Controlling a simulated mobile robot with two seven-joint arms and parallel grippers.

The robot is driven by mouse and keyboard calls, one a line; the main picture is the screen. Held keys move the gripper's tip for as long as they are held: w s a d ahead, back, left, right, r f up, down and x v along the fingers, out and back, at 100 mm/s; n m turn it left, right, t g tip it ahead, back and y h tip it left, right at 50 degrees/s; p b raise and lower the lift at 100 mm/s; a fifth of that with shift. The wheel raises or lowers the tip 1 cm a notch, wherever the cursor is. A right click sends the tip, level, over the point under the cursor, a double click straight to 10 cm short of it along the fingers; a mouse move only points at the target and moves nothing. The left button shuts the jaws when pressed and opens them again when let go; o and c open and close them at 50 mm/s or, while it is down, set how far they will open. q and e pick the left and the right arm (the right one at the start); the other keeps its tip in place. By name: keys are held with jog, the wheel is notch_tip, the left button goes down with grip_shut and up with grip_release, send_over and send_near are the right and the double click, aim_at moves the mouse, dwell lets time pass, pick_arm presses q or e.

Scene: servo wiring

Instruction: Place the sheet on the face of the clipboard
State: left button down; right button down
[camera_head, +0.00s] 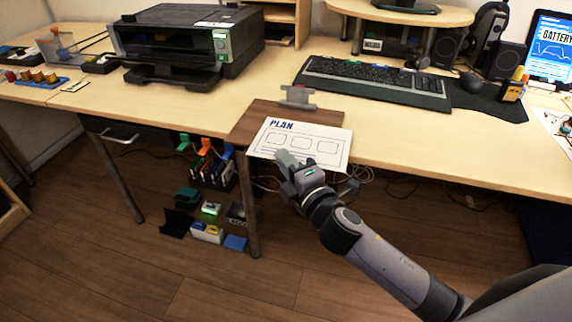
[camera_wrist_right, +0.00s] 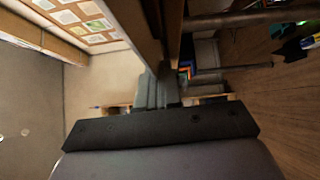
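The white sheet (camera_head: 318,146) marked "PLAN" lies over the brown clipboard (camera_head: 246,128), at the front edge of the desk. It sits askew, shifted to the right, and its near edge juts past the desk front. The clipboard's grey metal clip (camera_head: 298,98) stands at the far end, apart from the sheet's top edge. My right gripper (camera_head: 286,158) is at the sheet's near edge, its fingers together and seemingly pinching it. The fingers (camera_wrist_right: 158,90) also look closed in the right wrist view, where the sheet cannot be made out. My left gripper is not in view.
A black keyboard (camera_head: 375,82) lies behind and right of the clipboard. A printer (camera_head: 185,45) stands at the back left. The desk (camera_head: 450,140) is bare right of the clipboard. Below it, a table leg (camera_head: 248,205) and small bins (camera_head: 210,170) are near my arm.

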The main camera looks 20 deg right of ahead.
jog(key=shift+f, duration=0.1)
jog(key=c, duration=1.3)
grip_release()
